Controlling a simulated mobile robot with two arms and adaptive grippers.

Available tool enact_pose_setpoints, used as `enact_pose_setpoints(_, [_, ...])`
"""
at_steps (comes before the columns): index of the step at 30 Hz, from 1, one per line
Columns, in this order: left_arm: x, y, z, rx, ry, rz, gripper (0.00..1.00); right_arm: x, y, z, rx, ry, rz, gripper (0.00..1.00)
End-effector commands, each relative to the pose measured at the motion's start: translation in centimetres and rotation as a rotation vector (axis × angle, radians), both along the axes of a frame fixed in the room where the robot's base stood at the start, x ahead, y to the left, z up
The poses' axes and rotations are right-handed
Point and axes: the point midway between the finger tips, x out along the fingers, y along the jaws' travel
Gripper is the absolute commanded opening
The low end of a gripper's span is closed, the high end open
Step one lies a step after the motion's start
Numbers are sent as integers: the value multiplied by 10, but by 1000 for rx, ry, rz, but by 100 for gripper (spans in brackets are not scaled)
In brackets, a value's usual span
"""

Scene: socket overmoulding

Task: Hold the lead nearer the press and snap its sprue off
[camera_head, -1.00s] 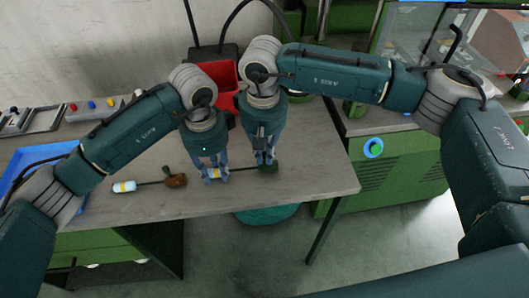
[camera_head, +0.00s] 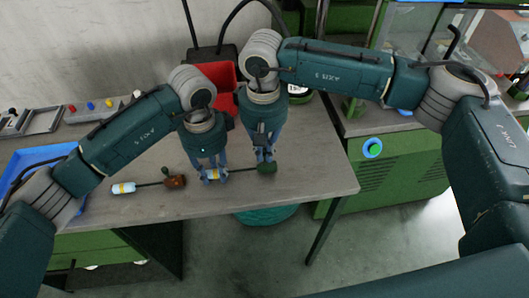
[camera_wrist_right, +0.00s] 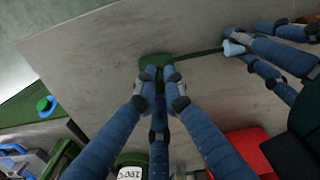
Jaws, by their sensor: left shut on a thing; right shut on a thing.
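My left gripper (camera_head: 213,178) is shut on that end piece. My right gripper (camera_head: 264,161) points down at the green block and is shut at its top, where the sprue is hidden between the fingers. In the right wrist view, the green block (camera_wrist_right: 155,61) shows just beyond the fingertips (camera_wrist_right: 160,76). The other lead, with a brown block (camera_head: 175,182), lies to the left, untouched.
A red bin (camera_head: 217,73) stands behind my grippers. A blue tray (camera_head: 38,158) is at the table's left, with a row of small coloured parts behind it. The green press (camera_head: 395,165) stands right of the table. The table's front strip is clear.

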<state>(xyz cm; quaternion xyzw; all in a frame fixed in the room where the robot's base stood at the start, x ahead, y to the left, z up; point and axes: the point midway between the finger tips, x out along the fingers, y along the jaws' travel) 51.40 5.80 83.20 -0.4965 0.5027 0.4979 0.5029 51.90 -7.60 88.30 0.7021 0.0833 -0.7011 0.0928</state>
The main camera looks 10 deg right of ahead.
Motion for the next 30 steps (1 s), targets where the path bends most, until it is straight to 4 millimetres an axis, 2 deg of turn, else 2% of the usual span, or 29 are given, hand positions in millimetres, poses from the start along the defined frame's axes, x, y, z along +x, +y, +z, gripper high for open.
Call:
enact_pose_setpoints(15, [0, -1, 1, -2, -1, -1, 4, 0, 0, 43, 0, -1, 0, 0])
enact_pose_setpoints(25, [0, -1, 1, -2, -1, -1, 4, 0, 0, 49, -1, 0, 0, 0])
enact_pose_setpoints(26, [0, -1, 1, -2, -1, -1, 35, 0, 0, 49, -1, 0, 0, 0])
enact_pose_setpoints(28, [0, -1, 1, -2, -1, -1, 49, 0, 0, 49, -1, 0, 0, 0])
enact_pose_setpoints(30, [0, -1, 1, -2, -1, -1, 51, 0, 0, 49, -1, 0, 0, 0])
